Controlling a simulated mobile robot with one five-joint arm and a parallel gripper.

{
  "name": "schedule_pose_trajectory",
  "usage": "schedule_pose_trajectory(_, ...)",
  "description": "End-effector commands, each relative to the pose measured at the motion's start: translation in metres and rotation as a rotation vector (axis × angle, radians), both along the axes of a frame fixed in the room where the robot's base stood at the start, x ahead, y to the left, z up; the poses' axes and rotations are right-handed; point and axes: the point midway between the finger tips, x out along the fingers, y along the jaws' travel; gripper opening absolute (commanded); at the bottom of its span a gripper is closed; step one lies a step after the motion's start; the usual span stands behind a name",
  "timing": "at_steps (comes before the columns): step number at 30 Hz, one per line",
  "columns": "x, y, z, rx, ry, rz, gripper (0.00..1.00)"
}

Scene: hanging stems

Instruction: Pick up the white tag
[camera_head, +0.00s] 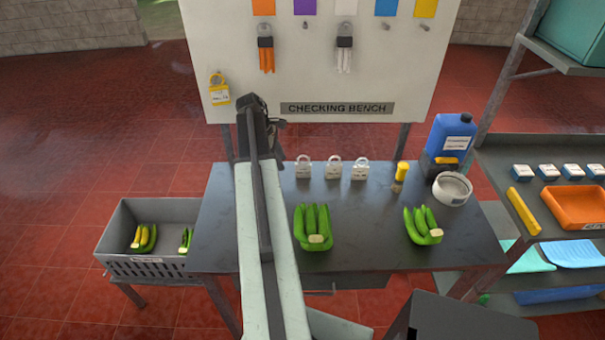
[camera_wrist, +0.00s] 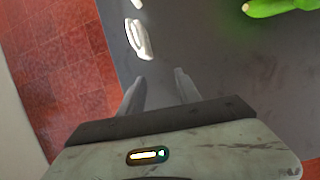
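Three white padlock-shaped pieces with loops stand in a row on the dark bench: left (camera_head: 303,168), middle (camera_head: 333,169) and right (camera_head: 360,171). A bundle of white strips (camera_head: 344,58) hangs on the board under a white card. I cannot tell for sure which is the white tag. In the wrist view one white looped piece (camera_wrist: 140,38) lies ahead of my gripper (camera_wrist: 160,76), slightly left, and part of another (camera_wrist: 137,3) shows at the top edge. My gripper is open, with nothing between its fingers. In the head view the arm partly hides it.
The checking board (camera_head: 400,80) rises behind. A grey crate (camera_head: 150,268) stands left, shelves right.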

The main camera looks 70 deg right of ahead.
Motion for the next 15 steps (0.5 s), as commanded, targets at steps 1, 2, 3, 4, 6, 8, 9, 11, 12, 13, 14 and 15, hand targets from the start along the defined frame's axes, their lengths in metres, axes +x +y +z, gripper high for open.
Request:
schedule_pose_trajectory(1,-0.025,-0.021,-0.001,0.011,0.018,0.003,0.40)
schedule_pose_trajectory(2,-0.037,-0.028,0.000,0.017,0.028,0.008,0.40)
schedule_pose_trajectory(3,-0.048,-0.034,0.000,0.024,0.038,0.015,0.40)
schedule_pose_trajectory(4,-0.055,-0.038,0.000,0.028,0.043,0.018,0.40)
schedule_pose_trajectory(6,-0.063,-0.042,0.001,0.033,0.050,0.026,0.40)
schedule_pose_trajectory(8,-0.066,-0.043,0.001,0.035,0.052,0.027,0.40)
schedule_pose_trajectory(9,-0.067,-0.043,0.000,0.035,0.052,0.028,0.40)
schedule_pose_trajectory(11,-0.067,-0.043,-0.003,0.034,0.052,0.028,0.40)
schedule_pose_trajectory(12,-0.068,-0.043,-0.008,0.034,0.052,0.027,0.40)
schedule_pose_trajectory(13,-0.069,-0.044,-0.012,0.034,0.052,0.027,0.40)
schedule_pose_trajectory(14,-0.070,-0.044,-0.016,0.034,0.052,0.027,0.40)
schedule_pose_trajectory(15,-0.071,-0.045,-0.022,0.034,0.052,0.027,0.40)
